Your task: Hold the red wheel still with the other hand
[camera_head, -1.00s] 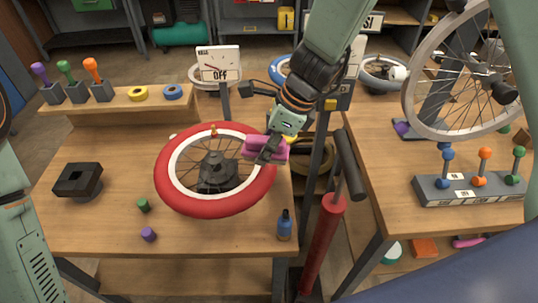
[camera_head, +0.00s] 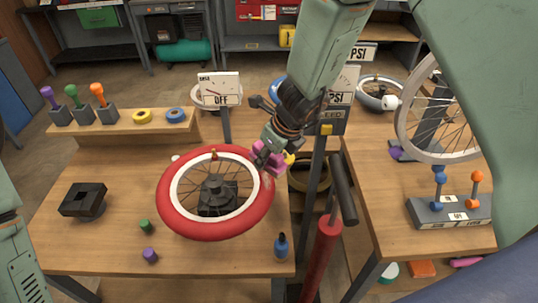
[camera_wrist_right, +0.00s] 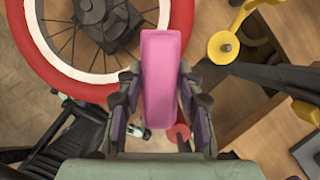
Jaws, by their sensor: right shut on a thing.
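The red wheel (camera_head: 195,225) has a red tyre, a white rim and a dark hub, and is held above the left bench on a dark support. It also shows at the upper left of the right wrist view (camera_wrist_right: 32,58). My right gripper (camera_head: 266,161) is at the wheel's right upper edge, shut on a pink block (camera_wrist_right: 160,85). The block sits between its fingers, close to the tyre's outer edge. Whether the block touches the tyre I cannot tell. My left gripper is out of view; only part of my left arm shows at the left edge.
A black square block (camera_head: 84,200), a green peg (camera_head: 145,226), a purple peg (camera_head: 150,255) and a blue bottle (camera_head: 281,247) stand on the left bench. A red pump (camera_head: 322,255) stands in the gap right of it. A gauge reading OFF (camera_head: 220,88) stands behind the wheel.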

